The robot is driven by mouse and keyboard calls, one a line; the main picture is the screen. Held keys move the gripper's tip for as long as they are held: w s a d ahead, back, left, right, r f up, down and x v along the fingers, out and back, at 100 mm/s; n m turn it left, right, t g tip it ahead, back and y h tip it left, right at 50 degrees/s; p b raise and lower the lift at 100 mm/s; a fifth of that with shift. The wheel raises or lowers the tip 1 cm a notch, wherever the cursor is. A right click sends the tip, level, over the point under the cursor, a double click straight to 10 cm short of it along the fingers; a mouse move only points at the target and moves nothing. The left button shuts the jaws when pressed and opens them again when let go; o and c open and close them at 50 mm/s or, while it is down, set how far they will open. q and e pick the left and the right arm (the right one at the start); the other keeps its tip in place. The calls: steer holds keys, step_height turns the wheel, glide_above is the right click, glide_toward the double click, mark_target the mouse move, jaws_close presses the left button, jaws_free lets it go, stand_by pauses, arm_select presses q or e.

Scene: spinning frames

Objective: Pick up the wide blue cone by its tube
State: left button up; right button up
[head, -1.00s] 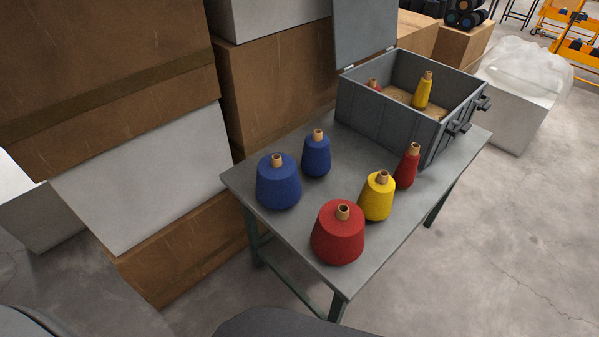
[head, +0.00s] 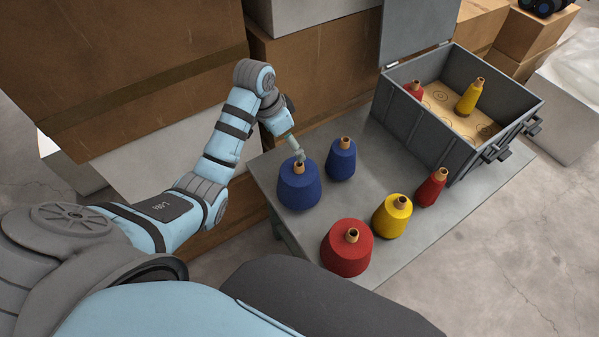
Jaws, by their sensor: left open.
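The wide blue cone (head: 299,190) stands upright at the left end of the table, its tan tube (head: 298,167) sticking up from the top. My left gripper (head: 298,155) is open at the top of this cone, close beside or around the tube; I cannot tell whether it touches. The fingers are small here and partly hidden by the wrist. A narrower blue cone (head: 341,163) stands upright just to the right and behind. My right gripper does not show.
A wide red cone (head: 346,252), a yellow cone (head: 392,219) and a slim red cone (head: 431,190) stand on the grey table (head: 385,170). An open grey crate (head: 430,132) at the back holds a yellow cone (head: 469,98) and a red cone (head: 415,90). Cardboard boxes (head: 318,70) stand behind.

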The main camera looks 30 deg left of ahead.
mark_target(299, 167)
arm_select(q)
steer(key=b+x, duration=0.3)
steer(key=x, duration=1.1)
steer(key=shift+s+f, duration=0.1)
steer(key=shift+f, duration=0.05)
steer(key=shift+a, duration=0.1)
steer(key=shift+c, duration=0.2)
steer(key=shift+s, duration=0.2)
steer(key=c, duration=1.6)
steer(key=shift+s, duration=0.15)
steer(key=c, duration=0.7)
steer(key=shift+s+d, duration=0.2)
steer(key=shift+d, duration=0.1)
jaws_close()
